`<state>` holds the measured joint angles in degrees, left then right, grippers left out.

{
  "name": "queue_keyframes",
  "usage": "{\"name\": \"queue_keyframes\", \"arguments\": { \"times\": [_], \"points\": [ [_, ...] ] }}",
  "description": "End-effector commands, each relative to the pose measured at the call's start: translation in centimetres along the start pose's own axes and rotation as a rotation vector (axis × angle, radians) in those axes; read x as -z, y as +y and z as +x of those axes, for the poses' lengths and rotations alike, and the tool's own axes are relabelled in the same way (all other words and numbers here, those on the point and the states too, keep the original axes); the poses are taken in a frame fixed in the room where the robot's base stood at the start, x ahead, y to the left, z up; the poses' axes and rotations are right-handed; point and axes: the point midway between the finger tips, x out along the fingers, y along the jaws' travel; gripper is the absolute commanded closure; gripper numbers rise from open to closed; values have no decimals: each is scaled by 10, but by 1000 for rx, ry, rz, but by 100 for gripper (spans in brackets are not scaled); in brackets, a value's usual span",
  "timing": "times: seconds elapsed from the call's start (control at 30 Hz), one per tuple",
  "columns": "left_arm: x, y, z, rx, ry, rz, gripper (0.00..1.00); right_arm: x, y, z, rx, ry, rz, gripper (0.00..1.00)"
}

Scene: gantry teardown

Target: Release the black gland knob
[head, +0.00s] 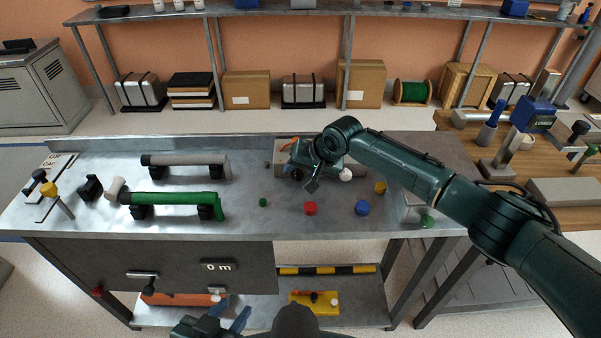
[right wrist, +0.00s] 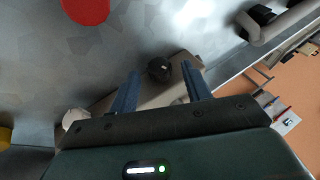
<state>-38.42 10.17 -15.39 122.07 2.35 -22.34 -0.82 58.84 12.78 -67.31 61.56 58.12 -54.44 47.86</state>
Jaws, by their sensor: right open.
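The black gland knob (head: 297,174) shows at the front of a beige-grey block (head: 279,158) at the back right of the bench. In the right wrist view the knob (right wrist: 158,69) lies between and just beyond the fingertips of my right gripper (right wrist: 161,75), with gaps on both sides. My right gripper is open and empty; in the head view its arm partly hides the block. A white cap (head: 345,174) sits at the block's right end. My left gripper (head: 232,308) is low at the bottom edge, fingers apart, with nothing seen between them.
Red (head: 310,208), blue (head: 362,208) and yellow (head: 380,187) caps stand loose on the bench (head: 240,222). A green pipe (head: 170,199) and a grey pipe (head: 185,160) rest on black supports at the left. A raised rear edge runs behind.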

Motion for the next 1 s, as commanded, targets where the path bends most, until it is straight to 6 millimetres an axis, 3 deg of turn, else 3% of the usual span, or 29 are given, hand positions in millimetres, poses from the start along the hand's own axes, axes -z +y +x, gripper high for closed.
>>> {"name": "queue_keyframes", "arguments": {
  "times": [0.43, 1.0],
  "points": [
    [-2, -2, 0, -1, -2, 6, 64, 0, 0, 9, 0, 1, -1, 52],
    [-4, -3, 0, 2, -7, 7, 64, 0, 0, 9, 0, 1, 0, 96]
  ]
}}
